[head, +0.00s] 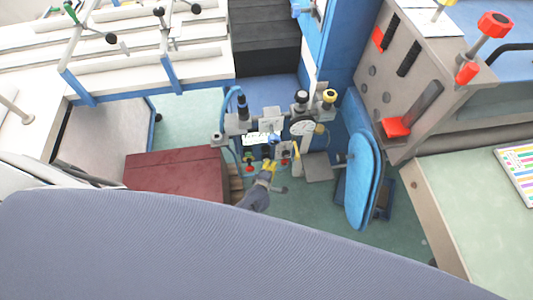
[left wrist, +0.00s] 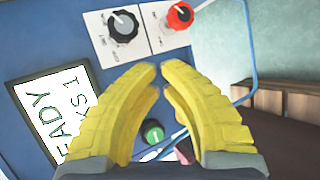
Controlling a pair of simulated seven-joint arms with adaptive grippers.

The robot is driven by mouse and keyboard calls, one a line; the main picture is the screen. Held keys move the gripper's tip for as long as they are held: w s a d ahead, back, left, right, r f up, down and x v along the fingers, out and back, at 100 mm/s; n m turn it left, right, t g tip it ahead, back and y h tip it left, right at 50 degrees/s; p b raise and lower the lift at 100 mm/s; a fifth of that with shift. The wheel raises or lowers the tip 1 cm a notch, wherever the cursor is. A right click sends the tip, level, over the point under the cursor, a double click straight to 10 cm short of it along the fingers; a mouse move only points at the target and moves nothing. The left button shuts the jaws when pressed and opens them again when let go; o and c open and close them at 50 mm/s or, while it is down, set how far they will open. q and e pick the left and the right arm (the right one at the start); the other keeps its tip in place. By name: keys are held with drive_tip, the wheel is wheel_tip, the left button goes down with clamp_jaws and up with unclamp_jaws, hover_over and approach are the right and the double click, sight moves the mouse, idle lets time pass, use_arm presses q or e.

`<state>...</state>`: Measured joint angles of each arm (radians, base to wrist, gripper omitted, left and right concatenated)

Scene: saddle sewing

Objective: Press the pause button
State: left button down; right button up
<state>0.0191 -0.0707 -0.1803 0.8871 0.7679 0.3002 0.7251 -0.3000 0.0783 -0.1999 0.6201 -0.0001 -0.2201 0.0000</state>
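My left gripper (left wrist: 160,70) has yellow fingers arching toward each other in the left wrist view, tips nearly meeting, with nothing seen between them. In the head view it (head: 268,170) is low in front of the machine's control panel. The left wrist view shows that blue panel (left wrist: 75,45) close up. A round green button (left wrist: 153,132) with a white mark shows through the arch between the fingers. A pinkish part beside it is mostly hidden. I cannot read which button is pause. My right gripper is not in view.
A screen (left wrist: 55,112) reads partly "READY". A black knob (left wrist: 122,28) and a red knob (left wrist: 180,15) sit on white plates. A dark red box (head: 175,172) stands left of the gripper, and a blue padded oval (head: 362,180) stands to the right.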

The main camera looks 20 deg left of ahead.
use_arm(q)
drive_tip(key=shift+s+d, duration=0.3)
drive_tip(key=shift+s, duration=0.35)
drive_tip(key=shift+s+d, duration=0.3)
drive_tip(key=shift+s, duration=0.35)
drive_tip(key=s+f+m+g+h, duration=0.2)
drive_tip(key=s+f+m+g, duration=0.3)
drive_tip(key=s+f+m, duration=1.1)
drive_tip(key=s+a+f+m+g, duration=0.1)
drive_tip(key=s+a, duration=0.3)
drive_tip(key=s, duration=0.6)
drive_tip(key=s+a+f+m+g+y, duration=0.1)
drive_tip(key=s+a+f+m+g, duration=0.1)
drive_tip(key=s, duration=0.8)
drive_tip(key=s+a+f+m+g+y, duration=0.1)
drive_tip(key=s+a+f+m+g, duration=0.1)
drive_tip(key=s+a, duration=0.5)
drive_tip(key=s+m+g, duration=0.1)
drive_tip(key=s, duration=0.2)
drive_tip(key=shift+f, duration=0.25)
